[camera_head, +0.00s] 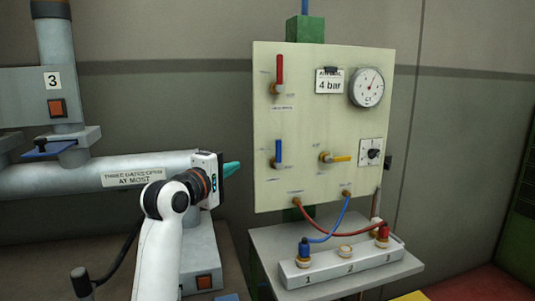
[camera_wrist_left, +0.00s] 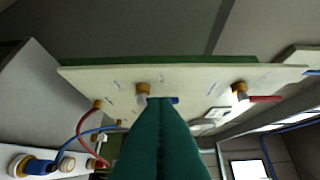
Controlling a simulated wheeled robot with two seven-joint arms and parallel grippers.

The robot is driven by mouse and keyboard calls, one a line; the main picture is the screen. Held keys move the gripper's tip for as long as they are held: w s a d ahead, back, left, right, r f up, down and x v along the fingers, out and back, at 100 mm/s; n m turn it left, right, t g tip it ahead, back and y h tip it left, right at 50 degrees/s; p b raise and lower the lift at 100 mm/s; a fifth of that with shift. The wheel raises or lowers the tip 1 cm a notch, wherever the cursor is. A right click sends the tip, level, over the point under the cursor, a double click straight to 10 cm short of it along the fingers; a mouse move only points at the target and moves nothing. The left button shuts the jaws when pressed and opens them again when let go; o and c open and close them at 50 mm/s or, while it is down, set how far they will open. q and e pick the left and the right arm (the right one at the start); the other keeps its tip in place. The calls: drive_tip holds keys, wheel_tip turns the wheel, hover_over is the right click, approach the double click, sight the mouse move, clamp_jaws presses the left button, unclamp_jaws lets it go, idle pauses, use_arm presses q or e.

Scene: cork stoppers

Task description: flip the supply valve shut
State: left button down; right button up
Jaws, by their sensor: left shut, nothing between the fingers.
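A pale panel (camera_head: 315,120) carries three lever valves with brass bodies. The red lever (camera_head: 280,70) at upper left and the blue lever (camera_head: 278,151) below it both point up. The yellow lever (camera_head: 341,159) lies level, pointing right. Their small labels are too small to read, so I cannot tell which is the supply valve. My left gripper (camera_head: 231,169), with teal fingers, is shut and empty, left of the panel near the blue lever's height. In the left wrist view the fingers (camera_wrist_left: 160,125) partly hide the blue lever (camera_wrist_left: 175,100); the red lever (camera_wrist_left: 265,98) is to the right.
The panel has a gauge (camera_head: 367,87), a "4 bar" card (camera_head: 329,81) and a black knob (camera_head: 374,153). Red and blue hoses run down to a numbered block (camera_head: 340,265) on a grey shelf (camera_head: 270,240). A large grey pipe (camera_head: 90,177) lies behind my left arm.

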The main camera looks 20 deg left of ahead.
use_arm(q)
drive_tip(key=shift+a+r, duration=0.1)
drive_tip(key=shift+r, duration=0.25)
drive_tip(key=shift+w, duration=0.1)
drive_tip(key=p, duration=0.2)
approach(278, 154)
drive_tip(key=w+a, duration=0.4)
drive_tip(key=shift+w+d+r+p, duration=0.15)
drive_tip(key=shift+w+d+p, duration=0.15)
drive_tip(key=shift+w+d, duration=0.55)
drive_tip(key=shift+w+d+r+p, duration=0.25)
drive_tip(key=shift+w+d, duration=0.4)
drive_tip(key=shift+d, duration=0.35)
